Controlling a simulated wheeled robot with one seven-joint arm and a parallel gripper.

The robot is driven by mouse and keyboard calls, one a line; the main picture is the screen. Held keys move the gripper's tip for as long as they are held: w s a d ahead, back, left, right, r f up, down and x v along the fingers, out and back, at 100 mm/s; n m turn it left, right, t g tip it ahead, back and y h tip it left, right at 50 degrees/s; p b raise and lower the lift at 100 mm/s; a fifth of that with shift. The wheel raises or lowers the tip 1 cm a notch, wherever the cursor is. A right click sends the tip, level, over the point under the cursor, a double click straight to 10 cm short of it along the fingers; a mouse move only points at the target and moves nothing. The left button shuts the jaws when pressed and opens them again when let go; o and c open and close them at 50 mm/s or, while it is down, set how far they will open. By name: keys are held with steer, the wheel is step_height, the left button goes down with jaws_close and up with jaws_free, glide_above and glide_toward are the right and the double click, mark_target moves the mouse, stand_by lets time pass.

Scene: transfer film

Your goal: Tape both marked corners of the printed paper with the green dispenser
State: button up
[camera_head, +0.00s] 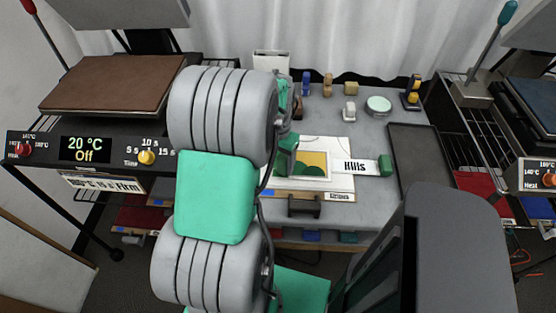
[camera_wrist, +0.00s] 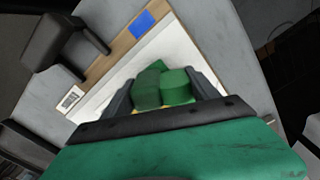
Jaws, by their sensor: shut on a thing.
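The printed paper (camera_head: 340,184) lies on the grey table, with a yellow and green picture on it. In the wrist view its white sheet (camera_wrist: 190,50) shows behind the fingers. My gripper (camera_wrist: 165,92) is shut on the green dispenser (camera_wrist: 176,86), holding it over the paper; I cannot tell whether it touches. In the head view my arm hides most of the gripper and the paper's left side. A blue mark (camera_wrist: 142,23) shows at one corner of the paper, on a wooden strip. A strip labelled "Hills" (camera_head: 358,167) with a green end lies across the paper's right side.
A black handle-like block (camera_head: 304,206) stands at the table's front edge, near the paper. Several small items, including a round green-topped tin (camera_head: 378,105), stand at the back. A dark tray (camera_head: 418,155) lies at right. Heat presses flank the table, the left with a brown platen (camera_head: 112,82).

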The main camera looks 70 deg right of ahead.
steer(key=shift+r+p, duration=2.65)
steer(key=shift+r, duration=0.8)
